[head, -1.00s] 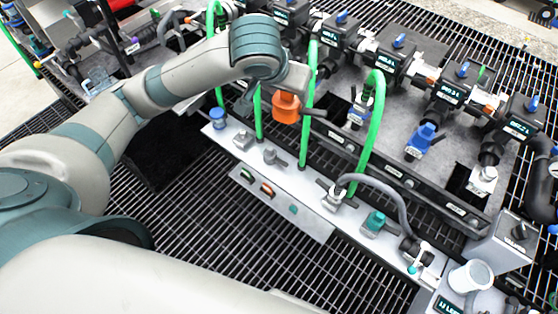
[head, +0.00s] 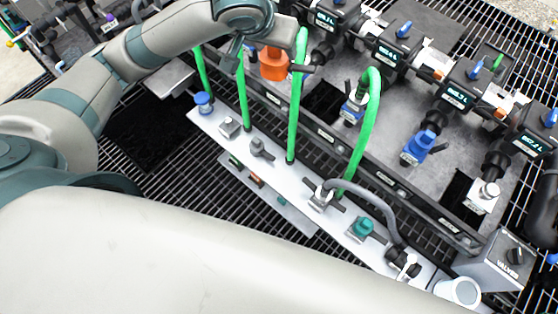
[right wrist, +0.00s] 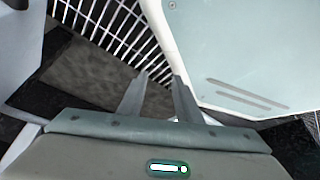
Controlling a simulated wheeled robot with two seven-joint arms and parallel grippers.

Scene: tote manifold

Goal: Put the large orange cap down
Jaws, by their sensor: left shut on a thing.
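The large orange cap (head: 273,64) is near the top middle of the head view. A dark bar shows at its right side, near a green hose. My left gripper (head: 270,42) is just above the cap and shut on it; its fingers are mostly hidden. Whether the cap touches the surface behind it cannot be told. My right gripper (right wrist: 161,76) shows in the right wrist view. Its two fingers stand apart with nothing between them.
Several upright green hoses (head: 296,105) stand close by the cap. A pale rail (head: 272,165) carries a blue knob (head: 204,102), grey fittings and a teal cap (head: 362,226). A blue fitting (head: 417,147) and black valves are on the right. Dark grating lies around.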

